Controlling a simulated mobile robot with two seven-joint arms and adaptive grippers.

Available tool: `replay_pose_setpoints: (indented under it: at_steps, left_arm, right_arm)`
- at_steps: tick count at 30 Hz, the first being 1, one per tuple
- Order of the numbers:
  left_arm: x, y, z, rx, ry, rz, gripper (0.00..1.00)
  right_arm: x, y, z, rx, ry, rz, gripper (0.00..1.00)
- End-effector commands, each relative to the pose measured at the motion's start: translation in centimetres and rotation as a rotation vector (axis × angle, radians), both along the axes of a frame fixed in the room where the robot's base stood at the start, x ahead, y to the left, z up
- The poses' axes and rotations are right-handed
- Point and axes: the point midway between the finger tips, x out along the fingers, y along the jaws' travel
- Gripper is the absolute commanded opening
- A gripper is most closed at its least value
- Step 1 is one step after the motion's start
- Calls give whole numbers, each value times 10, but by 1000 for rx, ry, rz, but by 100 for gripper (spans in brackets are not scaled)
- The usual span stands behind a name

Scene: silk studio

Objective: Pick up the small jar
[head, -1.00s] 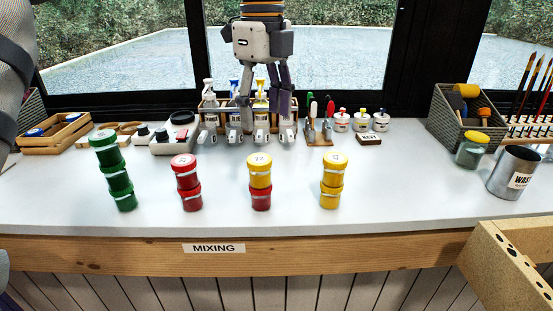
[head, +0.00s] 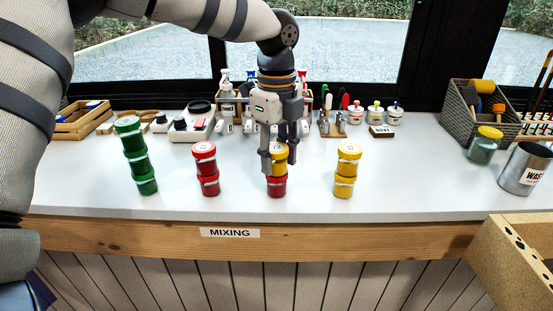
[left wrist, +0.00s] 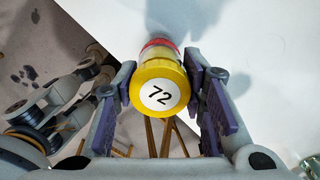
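A small jar with a yellow lid (head: 280,150) stands on a red jar (head: 277,186), in the middle right of the worktop. My left gripper (head: 279,162) is lowered over this stack, pointing down. In the left wrist view the yellow lid, marked 72 (left wrist: 159,95), lies between my left gripper's two fingers (left wrist: 160,85). The fingers stand close on either side of it, and no firm contact is clear. The red jar shows partly beyond the lid.
Other stacks stand on the white worktop (head: 100,200): green jars (head: 136,155), red jars (head: 206,170) and yellow jars (head: 346,172). A metal waste can (head: 522,170) and a glass jar (head: 484,148) stand at the right. Bottles and tools line the back.

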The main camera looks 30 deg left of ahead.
Motion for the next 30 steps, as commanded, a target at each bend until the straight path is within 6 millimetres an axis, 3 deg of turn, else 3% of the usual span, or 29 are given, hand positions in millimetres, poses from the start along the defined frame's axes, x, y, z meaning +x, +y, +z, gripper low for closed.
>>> replay_pose_setpoints:
  at_steps: [1,3,12,18,24,30]
  left_arm:
    - [0,0,0,0,1,0,18]
    - [0,0,0,0,1,0,8]
    - [0,0,3,1,0,0,8]
    - [1,0,34,1,-3,0,8]
    - [-47,-16,95,1,-12,-3,8]
    - [-104,-36,116,-7,5,-5,8]
  right_arm:
    - [0,0,0,0,0,0,60]
    - [0,0,0,0,0,0,60]
    - [0,0,0,0,0,0,60]
    - [0,0,0,0,0,0,60]
    - [15,0,13,0,-55,0,60]
    - [13,0,12,0,-48,0,60]
